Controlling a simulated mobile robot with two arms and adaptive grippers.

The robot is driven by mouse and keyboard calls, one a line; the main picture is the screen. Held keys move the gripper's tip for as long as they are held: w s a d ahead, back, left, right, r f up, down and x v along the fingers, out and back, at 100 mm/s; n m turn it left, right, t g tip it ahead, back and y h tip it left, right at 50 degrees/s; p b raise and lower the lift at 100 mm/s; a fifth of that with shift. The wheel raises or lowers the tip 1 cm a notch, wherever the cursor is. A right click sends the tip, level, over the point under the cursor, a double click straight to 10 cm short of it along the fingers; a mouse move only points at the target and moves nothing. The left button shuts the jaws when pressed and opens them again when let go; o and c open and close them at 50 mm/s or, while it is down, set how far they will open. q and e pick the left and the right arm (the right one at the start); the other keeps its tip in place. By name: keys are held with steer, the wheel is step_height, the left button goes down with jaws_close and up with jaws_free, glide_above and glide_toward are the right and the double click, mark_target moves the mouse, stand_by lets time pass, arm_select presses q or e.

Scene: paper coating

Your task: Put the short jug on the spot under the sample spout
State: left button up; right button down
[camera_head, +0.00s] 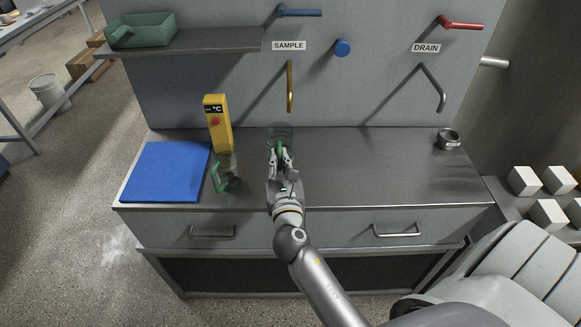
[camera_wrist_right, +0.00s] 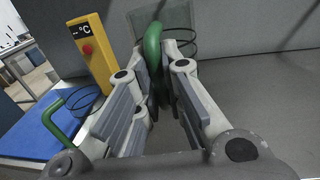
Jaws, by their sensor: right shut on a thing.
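My right gripper (camera_head: 281,164) is shut on the green handle of a clear jug (camera_head: 280,133). In the right wrist view the green handle (camera_wrist_right: 153,52) stands between the fingers, with the see-through body (camera_wrist_right: 172,18) beyond it. The held jug is at the back of the steel counter, below the brass sample spout (camera_head: 290,88). A second clear jug with a green handle (camera_head: 219,178) stands to the left, by the blue mat. I cannot tell from their heights which is the short one. The spot and the held jug's base are hidden. My left gripper is out of view.
A yellow thermometer unit (camera_head: 218,124) stands behind the second jug. The blue mat (camera_head: 165,172) covers the counter's left end. A small metal cup (camera_head: 448,138) sits at the right, near the drain pipe (camera_head: 434,88). The counter between my right gripper and the cup is clear.

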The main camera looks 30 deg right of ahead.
steer(key=w+d+f, duration=0.2)
steer(key=w+d, duration=0.1)
steer(key=shift+w+d+f+b, duration=0.1)
steer(key=shift+d+f+b, duration=0.1)
steer(key=shift+f+b, duration=0.1)
steer(key=f, duration=0.1)
steer(key=w+d+f+b, duration=0.2)
steer(key=shift+d+f, duration=0.15)
steer(key=shift+f, duration=0.25)
steer(key=shift+d+f, duration=0.1)
steer(key=shift+f, duration=0.1)
steer(key=shift+w+d+f+b, duration=0.15)
steer(key=shift+w+f+b, duration=0.05)
steer(key=shift+f+b, duration=0.1)
steer(key=shift+w+d+f+b, duration=0.1)
steer(key=shift+d+f+b, duration=0.1)
steer(key=shift+f+b, duration=0.9)
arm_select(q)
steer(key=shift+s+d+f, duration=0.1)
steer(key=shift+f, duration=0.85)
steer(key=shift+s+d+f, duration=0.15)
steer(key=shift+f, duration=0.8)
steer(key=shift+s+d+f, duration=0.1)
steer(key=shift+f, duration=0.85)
arm_select(e)
steer(key=shift+f, duration=0.55)
